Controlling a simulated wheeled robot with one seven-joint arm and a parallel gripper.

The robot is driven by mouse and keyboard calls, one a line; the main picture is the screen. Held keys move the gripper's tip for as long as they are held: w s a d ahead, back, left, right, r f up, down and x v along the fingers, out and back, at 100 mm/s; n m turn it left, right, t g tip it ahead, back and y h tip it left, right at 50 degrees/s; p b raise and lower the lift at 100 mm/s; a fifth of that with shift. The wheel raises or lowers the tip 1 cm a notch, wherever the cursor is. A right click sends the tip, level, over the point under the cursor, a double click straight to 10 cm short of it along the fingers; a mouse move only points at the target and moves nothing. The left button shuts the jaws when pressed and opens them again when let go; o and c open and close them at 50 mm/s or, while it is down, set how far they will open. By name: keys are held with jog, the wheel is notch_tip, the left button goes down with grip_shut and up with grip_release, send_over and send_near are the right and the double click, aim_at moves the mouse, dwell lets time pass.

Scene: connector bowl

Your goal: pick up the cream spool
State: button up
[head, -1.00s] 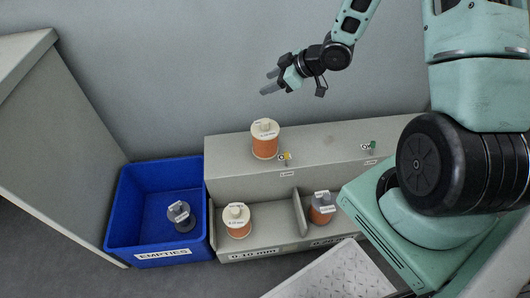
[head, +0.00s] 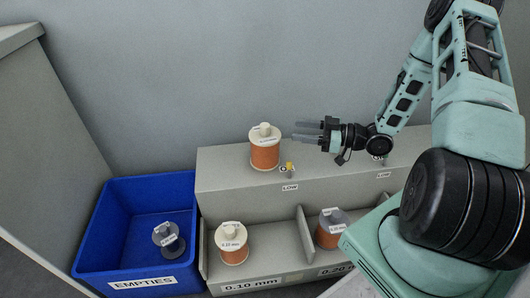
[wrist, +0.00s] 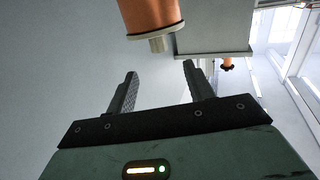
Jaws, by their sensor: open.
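A cream spool wound with orange wire (head: 265,154) stands upright on top of the grey rack. A second cream spool with orange wire (head: 232,243) stands in the rack's left compartment. My gripper (head: 298,131) is open and empty, just right of the upper spool, its fingers pointing left toward it. In the wrist view the open jaws (wrist: 160,69) have nothing between them. A cream-flanged spool (wrist: 150,14) appears upside down there, beyond the fingertips and cut off by the top edge.
The grey rack (head: 235,188) has a yellow indicator (head: 289,167) beside the upper spool. A grey-topped spool (head: 332,229) stands in the right compartment, past a divider. A blue EMPTIES bin (head: 90,240) at left holds a grey spool (head: 168,240). A wall rises close behind.

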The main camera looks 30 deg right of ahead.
aim_at(265, 125)
jog(key=b+x, duration=0.2)
jog(key=x, duration=0.3)
jog(key=b+x, duration=0.2)
jog(key=x, duration=0.3)
jog(key=shift+w+a+f, duration=0.1)
jog(key=shift+w+f, duration=0.05)
jog(key=shift+f, duration=0.1)
jog(key=shift+w+a+r, duration=0.15)
jog(key=shift+w+a, duration=0.2)
jog(key=shift+w, duration=0.05)
grip_shut()
dwell(0.6)
jog(key=shift+r, duration=0.1)
